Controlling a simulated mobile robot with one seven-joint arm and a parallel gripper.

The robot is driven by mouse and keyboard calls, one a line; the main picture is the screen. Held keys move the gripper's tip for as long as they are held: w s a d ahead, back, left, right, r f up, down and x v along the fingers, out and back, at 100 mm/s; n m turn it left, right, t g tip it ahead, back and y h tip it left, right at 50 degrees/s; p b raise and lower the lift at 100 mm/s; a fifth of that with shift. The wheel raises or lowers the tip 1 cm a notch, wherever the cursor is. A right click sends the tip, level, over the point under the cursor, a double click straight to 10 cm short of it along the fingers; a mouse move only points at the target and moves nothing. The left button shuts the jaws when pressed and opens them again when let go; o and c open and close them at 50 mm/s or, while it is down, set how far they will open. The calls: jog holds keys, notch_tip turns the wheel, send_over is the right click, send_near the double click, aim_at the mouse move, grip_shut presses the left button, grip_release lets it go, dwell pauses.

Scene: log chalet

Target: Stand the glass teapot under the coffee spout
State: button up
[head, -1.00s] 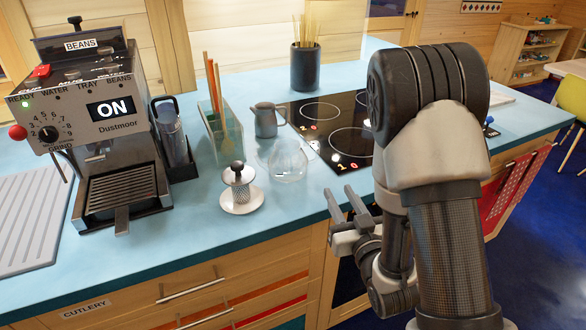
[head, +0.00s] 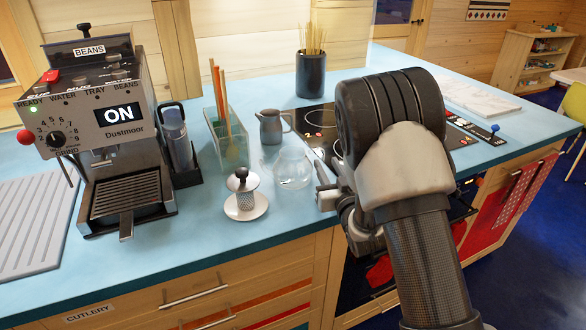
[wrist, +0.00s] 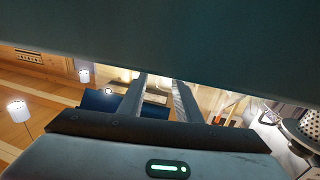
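The clear glass teapot (head: 293,170) stands upright on the blue counter, right of a small white-and-metal piece with a dark knob. The coffee machine (head: 108,122) stands at the left, its display reading ON. Its spout (head: 103,157) hangs above the drip tray (head: 126,193). My gripper (head: 322,184) is just right of the teapot, near the counter's front edge, with its fingers pointing left. The wrist view shows the two fingers (wrist: 158,98) apart with nothing held between them. The head view does not make clear whether a fingertip touches the glass.
The knobbed piece (head: 245,197) stands on a white saucer. Behind are a grey jug (head: 270,127), a clear bin (head: 228,143) with sticks and a dark pot (head: 310,74). The hob (head: 318,118) lies right. The counter between knobbed piece and machine is clear.

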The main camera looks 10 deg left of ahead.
jog(key=x, duration=0.2)
jog(key=shift+w+a, duration=0.1)
jog(key=shift+w, duration=0.15)
grip_shut()
jog(key=shift+r, duration=0.1)
jog(key=shift+r, duration=0.2)
notch_tip(320, 180, up, 9)
jog(key=p, duration=0.1)
jog(key=s+d+m+t+h, duration=0.15)
jog(key=s+d+h, duration=0.25)
jog(key=d, duration=0.5)
jog(key=s+d+m+h, duration=0.3)
jog(key=d, duration=0.7)
notch_tip(320, 180, up, 14)
jog(key=p, duration=1.5)
jog(key=s+f, duration=0.3)
jog(key=f, duration=0.3)
jog(key=s+f, duration=0.3)
jog(key=f, duration=0.4)
jog(key=shift+s+a+f, duration=0.2)
jog(key=shift+s, duration=0.1)
